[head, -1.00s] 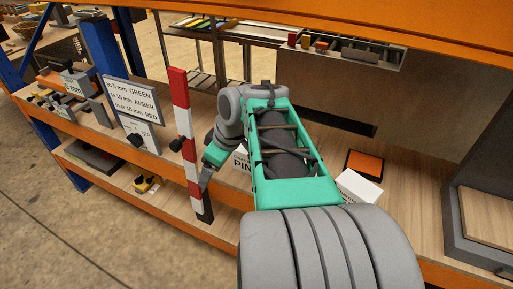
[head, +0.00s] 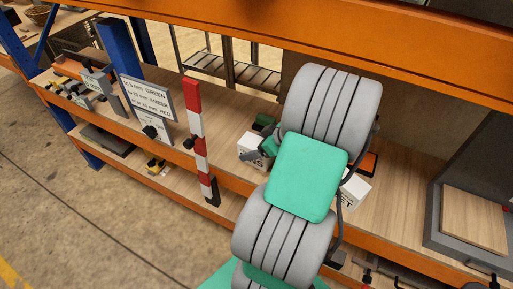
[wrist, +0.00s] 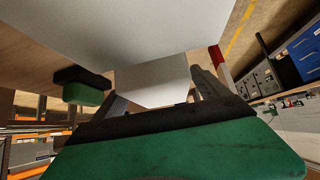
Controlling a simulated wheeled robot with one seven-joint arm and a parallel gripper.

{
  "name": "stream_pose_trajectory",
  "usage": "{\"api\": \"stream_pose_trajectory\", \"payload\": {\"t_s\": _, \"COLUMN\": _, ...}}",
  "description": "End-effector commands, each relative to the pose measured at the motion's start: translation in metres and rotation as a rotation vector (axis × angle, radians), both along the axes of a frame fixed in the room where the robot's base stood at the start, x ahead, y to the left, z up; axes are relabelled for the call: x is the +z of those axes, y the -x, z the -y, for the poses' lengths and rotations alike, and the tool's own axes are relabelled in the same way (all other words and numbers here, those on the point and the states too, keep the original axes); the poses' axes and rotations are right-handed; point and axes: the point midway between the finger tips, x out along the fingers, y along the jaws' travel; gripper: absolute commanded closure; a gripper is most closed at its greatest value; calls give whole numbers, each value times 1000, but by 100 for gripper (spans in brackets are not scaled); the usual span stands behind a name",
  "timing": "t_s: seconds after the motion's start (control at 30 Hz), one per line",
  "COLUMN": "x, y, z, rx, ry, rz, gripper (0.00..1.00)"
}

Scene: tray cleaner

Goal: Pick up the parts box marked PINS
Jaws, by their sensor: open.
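The white box marked PINS (head: 250,147) stands on the upper wooden shelf, right of the red-and-white post. Only the end of its lettering shows; my arm and gripper hide part of it. My gripper (head: 259,154) is at the box's front right side in the head view, its fingertips partly hidden. In the wrist view my gripper (wrist: 160,97) is open, one finger on each side of a pale box face (wrist: 152,80). A larger pale surface fills the top of that view. I cannot tell whether the fingers touch the box.
A red-and-white post (head: 197,135) stands close left of the box at the shelf edge. A dark green block (head: 265,121) lies behind it. Another white box (head: 354,190) stands to the right, beyond my arm. A sign (head: 147,110) stands further left.

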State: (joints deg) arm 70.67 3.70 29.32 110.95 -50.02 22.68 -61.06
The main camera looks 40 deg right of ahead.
Motion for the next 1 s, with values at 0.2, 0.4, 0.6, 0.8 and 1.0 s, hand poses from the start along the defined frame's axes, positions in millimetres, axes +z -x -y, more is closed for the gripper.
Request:
{"api": "stream_pose_trajectory", "payload": {"t_s": 0.2, "x": -14, "y": -15, "z": -5, "rx": 2, "ry": 1, "rz": -1, "gripper": 15}}
{"api": "stream_pose_trajectory", "payload": {"t_s": 0.4, "x": -15, "y": -15, "z": -4, "rx": 1, "ry": 2, "rz": -1, "gripper": 20}}
{"api": "stream_pose_trajectory", "payload": {"t_s": 0.6, "x": -14, "y": -15, "z": -4, "rx": 1, "ry": 1, "rz": -1, "gripper": 36}}
{"api": "stream_pose_trajectory", "payload": {"t_s": 0.8, "x": -14, "y": -14, "z": -4, "rx": 1, "ry": 1, "rz": -1, "gripper": 52}}
{"api": "stream_pose_trajectory", "payload": {"t_s": 1.0, "x": -14, "y": -14, "z": -4, "rx": 1, "ry": 1, "rz": -1, "gripper": 69}}
